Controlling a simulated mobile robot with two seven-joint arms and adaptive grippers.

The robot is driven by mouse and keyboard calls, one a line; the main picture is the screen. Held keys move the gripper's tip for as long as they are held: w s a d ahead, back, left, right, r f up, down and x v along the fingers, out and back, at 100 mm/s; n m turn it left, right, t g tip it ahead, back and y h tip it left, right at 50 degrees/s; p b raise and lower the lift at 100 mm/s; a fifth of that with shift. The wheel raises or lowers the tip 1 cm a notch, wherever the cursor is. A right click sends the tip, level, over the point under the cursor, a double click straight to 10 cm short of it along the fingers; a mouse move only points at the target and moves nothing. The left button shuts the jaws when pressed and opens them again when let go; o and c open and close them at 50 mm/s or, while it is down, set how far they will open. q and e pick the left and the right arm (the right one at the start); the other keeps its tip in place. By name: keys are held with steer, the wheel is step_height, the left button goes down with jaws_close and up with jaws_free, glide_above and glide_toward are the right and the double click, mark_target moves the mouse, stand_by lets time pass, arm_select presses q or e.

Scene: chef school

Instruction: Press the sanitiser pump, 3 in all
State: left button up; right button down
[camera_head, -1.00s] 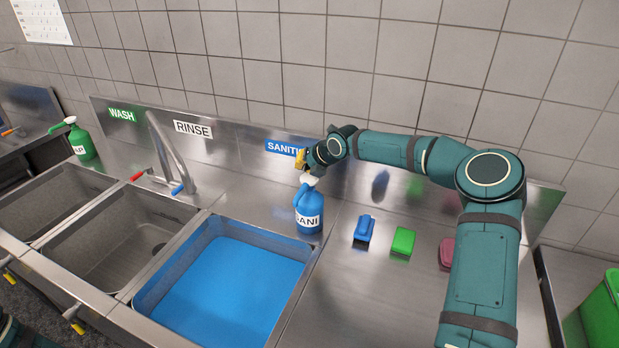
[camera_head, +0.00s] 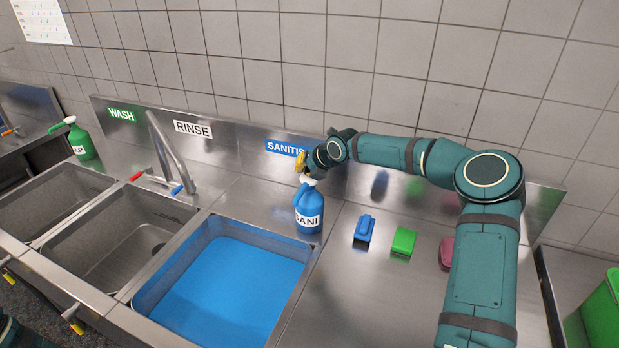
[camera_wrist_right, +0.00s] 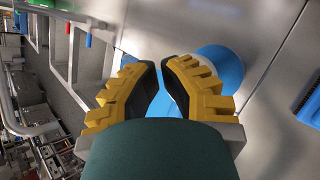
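The blue sanitiser bottle (camera_head: 309,220) with a "SANI" label stands upright behind the right edge of the blue-filled sink. Its pale pump top (camera_head: 308,181) shows just under my right gripper (camera_head: 300,163), whose yellow fingers point down at it. They look to be touching, but the exact contact is hidden. In the right wrist view my right gripper (camera_wrist_right: 160,66) has its fingertips drawn close together with nothing visibly held. The blue bottle (camera_wrist_right: 222,62) lies beyond the fingers there, and its pump top is mostly hidden. My left gripper is out of view.
The sanitise basin (camera_head: 230,285) holds blue liquid. A tap (camera_head: 170,155) and a green soap bottle (camera_head: 82,143) stand left. The backsplash is close behind the gripper.

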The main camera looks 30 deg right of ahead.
steer(key=shift+f+b, duration=0.45)
steer(key=shift+f, duration=0.55)
stand_by(0.8)
steer(key=shift+r, duration=0.1)
steer(key=shift+r+p, duration=1.15)
steer(key=shift+r, duration=0.25)
steer(key=shift+r+p, duration=0.45)
steer(key=shift+r, duration=2.05)
